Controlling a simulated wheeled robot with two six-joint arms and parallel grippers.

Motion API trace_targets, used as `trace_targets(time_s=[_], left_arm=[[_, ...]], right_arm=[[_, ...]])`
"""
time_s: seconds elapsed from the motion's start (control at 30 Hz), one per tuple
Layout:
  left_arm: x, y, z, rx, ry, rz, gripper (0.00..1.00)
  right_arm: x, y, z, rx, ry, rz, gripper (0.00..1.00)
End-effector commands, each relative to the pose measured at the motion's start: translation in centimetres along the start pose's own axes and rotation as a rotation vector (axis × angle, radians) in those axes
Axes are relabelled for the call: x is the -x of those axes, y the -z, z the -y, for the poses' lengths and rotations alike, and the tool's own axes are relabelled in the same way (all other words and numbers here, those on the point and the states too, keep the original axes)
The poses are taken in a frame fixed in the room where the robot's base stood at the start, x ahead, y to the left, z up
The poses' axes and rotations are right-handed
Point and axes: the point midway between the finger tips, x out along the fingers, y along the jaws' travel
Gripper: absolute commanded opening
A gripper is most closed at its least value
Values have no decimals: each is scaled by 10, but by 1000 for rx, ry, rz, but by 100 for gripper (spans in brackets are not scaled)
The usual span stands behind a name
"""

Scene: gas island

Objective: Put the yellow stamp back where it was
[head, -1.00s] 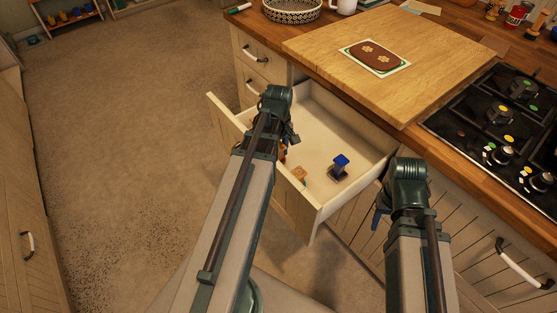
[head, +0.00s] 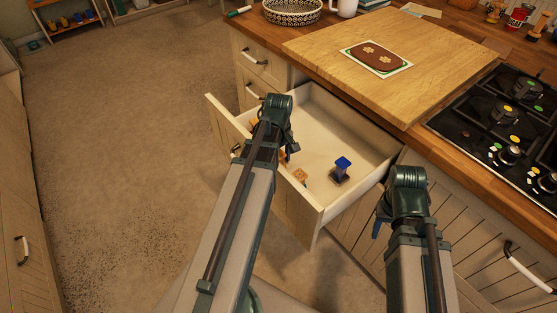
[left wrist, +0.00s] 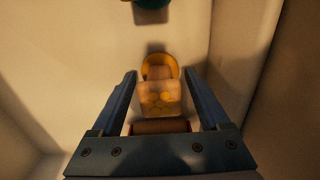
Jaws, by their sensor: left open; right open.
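The yellow stamp (left wrist: 160,66) shows in the left wrist view, with a rounded yellow top and a wooden block part. It is between the two spread fingers of my left gripper (left wrist: 161,78), which is open and down inside the open drawer (head: 325,130). In the head view my left arm hides most of this gripper and the stamp. My right gripper (head: 381,222) is open in front of the cabinet, mostly hidden under its wrist, and apart from the stamps.
A teal-topped object (left wrist: 151,3) is at the wrist view's top edge. A wooden board (head: 400,85) with a brown patterned pad (head: 377,57) lies on the counter beside the stove (head: 510,110).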

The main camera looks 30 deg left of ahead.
Motion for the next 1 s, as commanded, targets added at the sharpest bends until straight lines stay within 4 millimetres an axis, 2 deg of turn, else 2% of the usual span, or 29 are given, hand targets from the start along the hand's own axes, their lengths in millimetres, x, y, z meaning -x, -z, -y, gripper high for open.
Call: trace_targets(time_s=[0.17, 0.37, 1.0], left_arm=[[2, 0, 0, 0, 0, 0, 79], [16, 0, 0, 0, 0, 0, 79], [110, 0, 0, 0, 0, 0, 79]], right_arm=[[2, 0, 0, 0, 0, 0, 50], [16, -1, -2, 0, 0, 0, 50], [109, -6, -10, -1, 0, 0, 50]])
